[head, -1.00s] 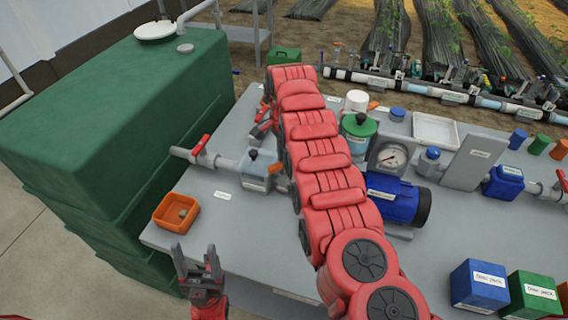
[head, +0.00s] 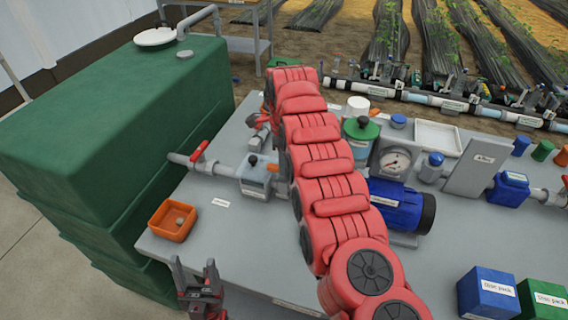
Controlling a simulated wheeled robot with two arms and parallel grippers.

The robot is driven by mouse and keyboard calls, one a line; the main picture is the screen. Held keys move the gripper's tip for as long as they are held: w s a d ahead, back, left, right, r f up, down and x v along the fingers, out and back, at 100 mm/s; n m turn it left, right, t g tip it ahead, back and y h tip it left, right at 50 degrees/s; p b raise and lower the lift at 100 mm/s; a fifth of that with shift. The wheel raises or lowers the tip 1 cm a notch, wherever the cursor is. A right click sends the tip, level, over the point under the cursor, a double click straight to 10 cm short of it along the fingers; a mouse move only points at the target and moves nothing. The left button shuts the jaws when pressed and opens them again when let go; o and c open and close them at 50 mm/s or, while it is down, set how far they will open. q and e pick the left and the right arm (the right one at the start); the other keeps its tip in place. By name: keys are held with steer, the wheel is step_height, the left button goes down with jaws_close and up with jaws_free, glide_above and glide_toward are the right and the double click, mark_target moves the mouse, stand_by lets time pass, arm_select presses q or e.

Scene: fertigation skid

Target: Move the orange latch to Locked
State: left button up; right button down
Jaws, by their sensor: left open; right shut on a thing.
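A small orange piece (head: 272,168), which may be the latch, shows on the clear-fronted box (head: 254,184) on the grey bench, beside my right arm. Its position and any Locked mark are too small to read. My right arm crosses the middle of the head view and hides part of the bench. My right gripper (head: 260,130) is just behind the box and mostly hidden by the arm. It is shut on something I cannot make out. My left gripper (head: 196,280) is open and empty at the bench's front left edge.
An orange tray (head: 163,235) with a small item sits on the bench's left. A red-handled valve (head: 198,151) is left of the box. A blue pump (head: 402,207) and gauge (head: 396,162) stand right of my arm. The green tank (head: 110,130) borders the bench.

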steer(key=shift+m, duration=0.5)
steer(key=c, duration=0.8)
jaws_free()
steer(key=shift+o, duration=0.2)
step_height(320, 180, up, 7)
steer(key=shift+w+d+f+p, duration=0.1)
steer(key=shift+d+f+p, duration=0.1)
steer(key=shift+p, duration=0.7)
step_height(320, 180, up, 11)
steer(key=p, duration=1.1)
steer(key=shift+a, duration=0.2)
steer(key=shift+f, duration=0.15)
